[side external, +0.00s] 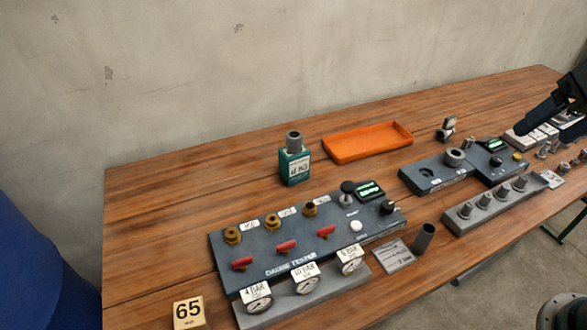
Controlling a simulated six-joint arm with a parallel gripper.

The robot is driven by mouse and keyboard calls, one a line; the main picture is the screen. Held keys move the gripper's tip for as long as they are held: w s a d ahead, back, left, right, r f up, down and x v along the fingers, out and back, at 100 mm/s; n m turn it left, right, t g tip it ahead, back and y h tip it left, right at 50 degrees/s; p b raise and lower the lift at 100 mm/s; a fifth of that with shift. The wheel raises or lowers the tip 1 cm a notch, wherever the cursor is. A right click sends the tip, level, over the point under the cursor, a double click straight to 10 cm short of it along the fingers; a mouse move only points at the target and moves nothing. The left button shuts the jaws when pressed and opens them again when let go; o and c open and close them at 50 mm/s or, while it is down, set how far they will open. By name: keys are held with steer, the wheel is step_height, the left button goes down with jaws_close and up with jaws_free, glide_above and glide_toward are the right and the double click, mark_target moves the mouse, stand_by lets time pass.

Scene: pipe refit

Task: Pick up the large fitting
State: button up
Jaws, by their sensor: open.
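Several fittings show, and I cannot tell by label which is the large one. A wide grey ring-shaped fitting (454,157) sits on the dark panel right of centre. A dark grey tube-like piece (424,238) stands tilted on the table in front of that panel. Another grey cylinder (293,141) tops a teal box at the back. Smaller grey fittings stand in a row on a grey rack (455,226). My gripper (523,127) is at the right edge, partly cut off, above the far right end of the table. It is open and apart from these pieces.
An orange tray (367,155) lies empty at the back. The teal box (294,168) stands left of it. A gauge tester panel (262,254) with red handles and gauges fills the front middle. The table's left side is clear.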

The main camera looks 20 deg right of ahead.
steer(key=w+d+f+m+g+y, duration=0.1)
steer(key=w+d+f+m, duration=0.2)
steer(key=w+d+m, duration=0.4)
steer(key=w+d+f+m+g, duration=0.15)
steer(key=w+d+m, duration=0.3)
steer(key=w, duration=0.45)
steer(key=w+d+f+m+y, duration=0.1)
steer(key=w+d+f+m, duration=0.1)
steer(key=d+f+m, duration=0.3)
steer(key=w+d+f+m+y, duration=0.1)
steer(key=w+d+f+m, duration=0.2)
steer(key=d+f+m, duration=0.3)
step_height(320, 180, down, 3)
steer(key=d, duration=0.2)
steer(key=shift+w+d+t, duration=0.3)
steer(key=shift+d+t, duration=0.05)
steer(key=shift+f, duration=0.2)
glide_above(455, 154)
steer(key=s, duration=0.2)
steer(key=shift+s+f, duration=0.15)
steer(key=shift+f, duration=3.7)
steer(key=shift+x, duration=2.6)
